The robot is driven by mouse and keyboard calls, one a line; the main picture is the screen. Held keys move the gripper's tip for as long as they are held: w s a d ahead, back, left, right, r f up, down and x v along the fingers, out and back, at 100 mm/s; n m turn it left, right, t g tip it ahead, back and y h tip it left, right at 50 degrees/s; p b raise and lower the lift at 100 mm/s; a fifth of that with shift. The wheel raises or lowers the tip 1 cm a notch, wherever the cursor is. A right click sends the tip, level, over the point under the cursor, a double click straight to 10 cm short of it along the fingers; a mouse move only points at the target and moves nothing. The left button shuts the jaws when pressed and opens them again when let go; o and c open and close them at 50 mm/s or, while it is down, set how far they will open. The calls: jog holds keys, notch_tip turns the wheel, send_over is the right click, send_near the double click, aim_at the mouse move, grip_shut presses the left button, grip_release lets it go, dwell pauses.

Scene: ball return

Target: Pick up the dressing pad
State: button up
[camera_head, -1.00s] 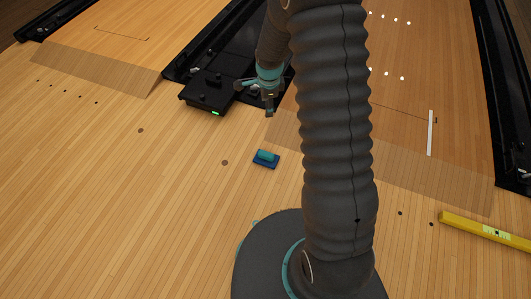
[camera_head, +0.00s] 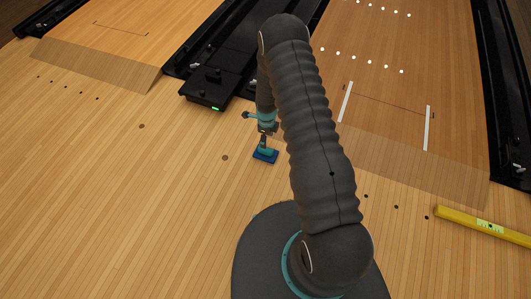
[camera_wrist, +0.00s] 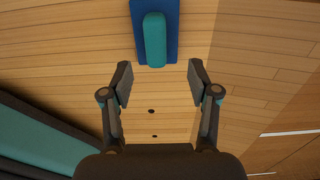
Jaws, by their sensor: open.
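The dressing pad shows as a flat blue pad (camera_head: 266,156) with a raised teal block on top, lying on the wooden floor. In the wrist view the blue pad (camera_wrist: 172,30) and its teal block (camera_wrist: 154,40) are at the top centre, just beyond the fingertips. My gripper (camera_head: 264,143) is above the pad in the head view and partly covers its far side. In the wrist view my gripper (camera_wrist: 158,78) is open, with nothing between its fingers. The near end of the teal block points into the gap between them.
A black ball return unit (camera_head: 204,92) with a green light stands behind and left of the gripper. A yellow bar (camera_head: 483,226) lies on the floor at the right. Lanes with dark gutters run at the back. The floor left of the pad is clear.

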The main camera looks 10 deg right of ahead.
aim_at(266, 151)
notch_tip(266, 151, down, 3)
jog(key=shift+r, duration=0.15)
jog(key=shift+s+a+f, duration=0.1)
jog(key=shift+f, duration=1.25)
jog(key=shift+s+a+f, duration=0.1)
jog(key=shift+f, duration=1.2)
grip_shut()
